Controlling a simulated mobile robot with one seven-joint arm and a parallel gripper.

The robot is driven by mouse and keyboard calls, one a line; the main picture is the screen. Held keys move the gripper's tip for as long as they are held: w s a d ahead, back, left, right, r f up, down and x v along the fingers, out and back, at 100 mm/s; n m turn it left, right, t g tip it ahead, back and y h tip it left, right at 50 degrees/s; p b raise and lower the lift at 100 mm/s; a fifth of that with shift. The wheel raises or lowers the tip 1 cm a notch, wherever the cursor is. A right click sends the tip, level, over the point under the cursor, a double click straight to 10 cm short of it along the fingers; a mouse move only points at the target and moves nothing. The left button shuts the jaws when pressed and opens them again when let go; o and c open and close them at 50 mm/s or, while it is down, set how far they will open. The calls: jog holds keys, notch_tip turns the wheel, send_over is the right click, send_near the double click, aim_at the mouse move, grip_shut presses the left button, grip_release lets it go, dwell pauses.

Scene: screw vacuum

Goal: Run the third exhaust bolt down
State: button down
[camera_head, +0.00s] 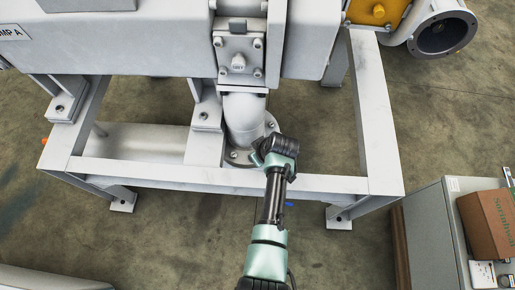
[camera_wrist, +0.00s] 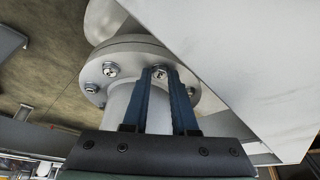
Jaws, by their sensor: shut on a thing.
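The exhaust pipe (camera_head: 243,112) bends down from the grey pump to a round flange (camera_head: 234,160) inside the frame; the flange (camera_wrist: 125,48) also shows in the wrist view. My gripper (camera_wrist: 161,76) has its two dark blue fingers on either side of one bolt (camera_wrist: 159,71) at the flange's rim, shut on it. A second bolt (camera_wrist: 110,69) sits to the left on the flange, apart from the fingers. In the head view my wrist hides the gripped bolt and part of the flange's right side. How far the bolt is seated cannot be told.
A white frame beam (camera_head: 150,175) runs in front of the flange, close to my arm. A large pale panel (camera_wrist: 250,70) fills the wrist view's right side. A grey cabinet (camera_head: 435,235) with a cardboard box (camera_head: 490,222) stands at the lower right. The floor (camera_head: 180,240) in front is clear.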

jog(key=m+h+p, duration=0.1)
jog(key=m, duration=0.1)
jog(key=m+p, duration=0.1)
jog(key=m, duration=0.1)
jog(key=shift+s+a+m+t+h+p, duration=0.1)
jog(key=shift+a+m+t+h+p, duration=0.1)
jog(key=shift+m+t+h+p, duration=0.15)
jog(key=shift+m, duration=0.25)
jog(key=c, duration=1)
grip_release()
jog(key=shift+r, duration=0.15)
jog(key=p+v, duration=0.7)
jog(key=v, duration=0.5)
jog(key=shift+s+r, duration=0.3)
